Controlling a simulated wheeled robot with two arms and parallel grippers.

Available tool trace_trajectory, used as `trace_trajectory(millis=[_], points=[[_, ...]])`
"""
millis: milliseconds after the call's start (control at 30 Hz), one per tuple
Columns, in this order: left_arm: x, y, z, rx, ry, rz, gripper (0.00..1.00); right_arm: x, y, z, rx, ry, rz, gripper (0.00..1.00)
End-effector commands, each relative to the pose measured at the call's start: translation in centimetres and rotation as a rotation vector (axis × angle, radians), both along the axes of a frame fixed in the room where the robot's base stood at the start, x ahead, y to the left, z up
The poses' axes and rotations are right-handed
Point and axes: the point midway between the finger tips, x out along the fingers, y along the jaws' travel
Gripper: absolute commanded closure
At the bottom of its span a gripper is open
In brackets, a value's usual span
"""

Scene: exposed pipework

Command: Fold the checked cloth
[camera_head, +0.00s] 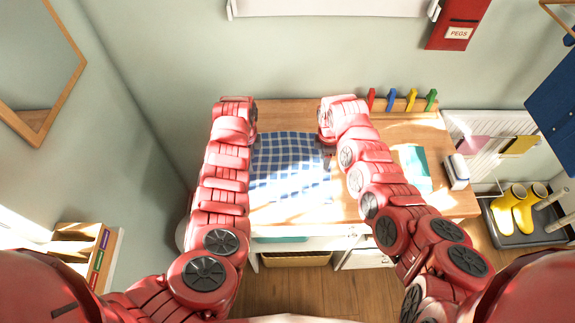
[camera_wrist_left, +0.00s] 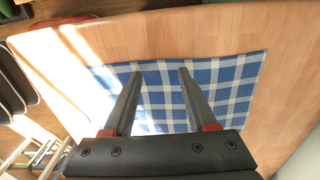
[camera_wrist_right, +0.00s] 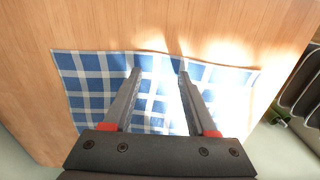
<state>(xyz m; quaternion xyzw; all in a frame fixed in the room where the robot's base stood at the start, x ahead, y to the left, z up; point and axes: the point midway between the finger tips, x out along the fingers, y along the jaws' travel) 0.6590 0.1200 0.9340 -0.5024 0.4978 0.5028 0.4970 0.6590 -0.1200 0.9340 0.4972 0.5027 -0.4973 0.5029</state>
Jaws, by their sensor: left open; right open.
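The blue-and-white checked cloth (camera_head: 290,160) lies spread out on the wooden table, between my two arms in the head view. Parts of its sides are hidden by the arms. My left gripper (camera_wrist_left: 160,72) is open and empty, its fingertips over one edge of the cloth (camera_wrist_left: 228,85) in the left wrist view. My right gripper (camera_wrist_right: 160,72) is open and empty, its fingertips over an edge of the cloth (camera_wrist_right: 85,85) in the right wrist view. I cannot tell whether the fingertips touch the cloth. In the head view my arms hide most of both grippers.
The wooden table (camera_head: 290,112) has bare wood around the cloth. Coloured pegs (camera_head: 390,100) stand along its back edge. A teal item (camera_head: 414,167) and a white block (camera_head: 457,172) lie at the right. Yellow boots (camera_head: 517,208) stand in a tray on the right.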

Motion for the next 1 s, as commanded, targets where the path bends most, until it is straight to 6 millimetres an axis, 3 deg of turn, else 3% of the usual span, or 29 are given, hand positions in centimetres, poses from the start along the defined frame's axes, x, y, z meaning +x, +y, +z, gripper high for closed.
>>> trace_trajectory(millis=[100,733,1000], points=[[0.00,0.00,-0.63,0.000,0.000,0.000,0.43,-0.01,-0.01,-0.64,0.000,0.000,0.000,0.43],[-0.01,0.02,-0.37,0.000,0.000,0.001,0.99,-0.05,-0.03,-0.40,0.000,0.001,0.000,0.99],[0.00,0.03,-0.36,0.000,0.000,0.001,1.00,-0.06,-0.04,-0.41,-0.001,0.002,-0.001,1.00]])
